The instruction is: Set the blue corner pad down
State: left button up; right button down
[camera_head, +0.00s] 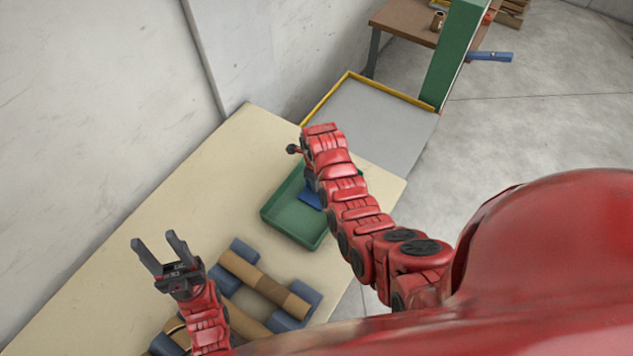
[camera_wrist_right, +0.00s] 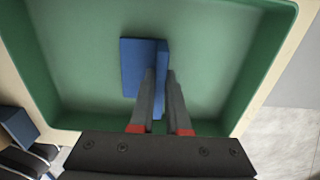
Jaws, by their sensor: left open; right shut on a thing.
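The blue corner pad (camera_wrist_right: 137,66) is an L-shaped piece inside the green tray (camera_head: 279,208). Its upright flange sits between the two fingers of my right gripper (camera_wrist_right: 161,74), which is shut on it. I cannot tell whether the pad touches the tray floor. In the head view, part of the blue pad (camera_head: 311,198) shows in the tray, and my right arm hides the gripper's fingers and the tray's right side. My left gripper (camera_head: 156,238) is open and empty over the left part of the cream table, apart from the tray.
Brown rolls (camera_head: 262,281) with blue end pieces (camera_head: 291,309) lie on the table (camera_head: 190,190) near my left arm. A yellow-edged grey surface (camera_head: 370,115) lies beyond the table. A green post (camera_head: 455,55) and a brown bench (camera_head: 405,20) stand farther back.

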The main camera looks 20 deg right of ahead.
jog(key=shift+f+b, duration=0.15)
jog(key=shift+b, duration=0.15)
jog(key=c, duration=0.9)
grip_release()
